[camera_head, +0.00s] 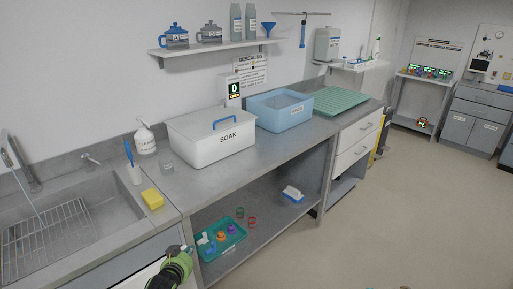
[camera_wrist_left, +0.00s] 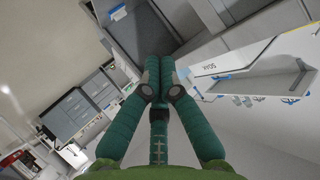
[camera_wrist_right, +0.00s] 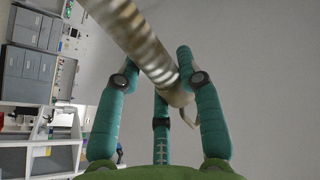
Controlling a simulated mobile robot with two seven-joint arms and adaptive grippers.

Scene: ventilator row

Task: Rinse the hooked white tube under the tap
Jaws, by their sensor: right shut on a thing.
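A pale ribbed tube (camera_wrist_right: 142,45) shows in the right wrist view, with a thin curved piece at its lower end. My right gripper (camera_wrist_right: 184,75) is shut on this tube near that end. The tube runs out of the top of that view; it does not show in the head view. My left gripper (camera_head: 186,250) is at the bottom of the head view, in front of the lower shelf. In the left wrist view its fingertips (camera_wrist_left: 160,68) are together with nothing between them. The tap (camera_head: 91,158) stands behind the grey sink (camera_head: 110,200) at the left.
A wire rack (camera_head: 48,240) lies in the sink. A white SOAK box (camera_head: 205,152) and a blue bin (camera_head: 270,112) occupy the counter. A teal tray (camera_head: 228,245) with small parts sits below.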

